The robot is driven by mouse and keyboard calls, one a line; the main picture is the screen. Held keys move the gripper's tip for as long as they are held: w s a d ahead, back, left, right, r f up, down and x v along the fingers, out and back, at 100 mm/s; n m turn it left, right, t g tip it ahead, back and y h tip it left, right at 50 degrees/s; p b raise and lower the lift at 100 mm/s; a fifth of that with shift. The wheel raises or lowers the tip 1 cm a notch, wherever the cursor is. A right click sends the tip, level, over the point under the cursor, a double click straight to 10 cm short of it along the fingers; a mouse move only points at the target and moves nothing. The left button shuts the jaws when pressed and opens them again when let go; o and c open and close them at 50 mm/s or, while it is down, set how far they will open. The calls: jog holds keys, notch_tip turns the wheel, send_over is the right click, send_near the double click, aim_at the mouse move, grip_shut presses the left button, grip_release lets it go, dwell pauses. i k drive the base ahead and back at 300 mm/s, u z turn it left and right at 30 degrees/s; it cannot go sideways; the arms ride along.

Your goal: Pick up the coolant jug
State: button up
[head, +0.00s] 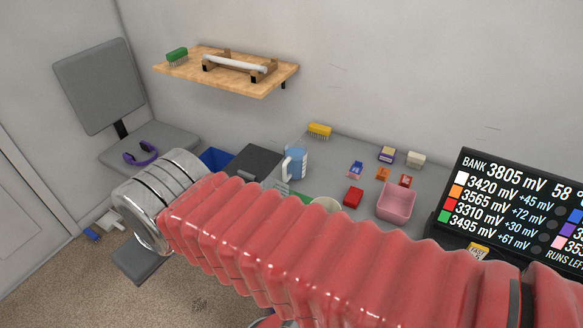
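The coolant jug (296,163) stands upright on the grey bench near the back wall. It looks blue with white parts, and its white handle faces left toward the viewer. My red ribbed arm crosses the foreground in front of the bench, with a silver ringed joint at its left end. The jug shows just above and behind the arm, apart from it in the picture. My gripper's fingers cannot be made out.
A dark box (258,161) and a blue bin (215,158) stand left of the jug. A display (520,205) stands far right. A wooden shelf (190,66) hangs above.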

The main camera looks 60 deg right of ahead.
aim_at(295, 152)
jog(key=u, duration=0.05)
jog(key=k, duration=0.85)
jog(key=z, duration=0.55)
jog(key=i, duration=1)
